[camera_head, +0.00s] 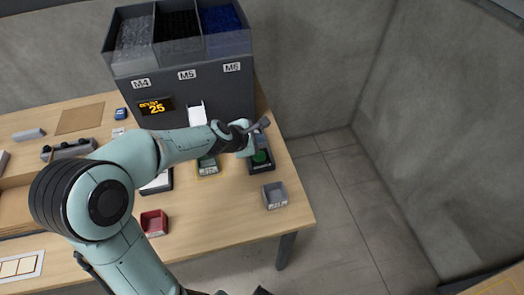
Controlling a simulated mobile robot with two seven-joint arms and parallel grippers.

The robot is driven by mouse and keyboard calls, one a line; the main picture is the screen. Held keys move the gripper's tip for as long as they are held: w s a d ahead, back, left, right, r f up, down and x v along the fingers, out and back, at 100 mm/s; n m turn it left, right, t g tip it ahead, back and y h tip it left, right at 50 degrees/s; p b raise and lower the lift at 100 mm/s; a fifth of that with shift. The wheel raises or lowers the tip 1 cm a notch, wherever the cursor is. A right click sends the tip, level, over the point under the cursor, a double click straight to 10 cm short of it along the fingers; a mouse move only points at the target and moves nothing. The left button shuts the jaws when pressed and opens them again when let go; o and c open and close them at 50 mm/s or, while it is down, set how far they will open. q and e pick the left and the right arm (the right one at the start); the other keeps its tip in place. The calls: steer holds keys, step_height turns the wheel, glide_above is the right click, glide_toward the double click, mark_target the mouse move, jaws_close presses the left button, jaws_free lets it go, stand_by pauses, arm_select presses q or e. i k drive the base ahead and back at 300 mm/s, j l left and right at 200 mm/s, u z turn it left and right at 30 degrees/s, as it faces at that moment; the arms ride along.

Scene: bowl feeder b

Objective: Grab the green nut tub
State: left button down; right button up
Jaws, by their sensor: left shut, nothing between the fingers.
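My left gripper (264,123) is shut and empty, in front of the right end of the grey feeder. It appears above the right part of the table. I cannot make out a green nut tub for certain. A green round patch (261,157) shows on a dark device just below the gripper, partly covered by my left wrist. A red tub (153,223) stands left of centre on the table, and a grey tub (274,196) stands near the right edge. My right gripper is not clearly in view.
The grey feeder (204,99) with bins marked M4, M5 and M6 stands at the back of the wooden table (222,222). A yellow-edged device (208,166) lies beside the dark one. My left arm hides much of the table. Open floor lies right of the table.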

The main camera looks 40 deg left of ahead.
mark_target(206, 165)
steer(key=k+l, duration=0.75)
steer(key=l, duration=0.25)
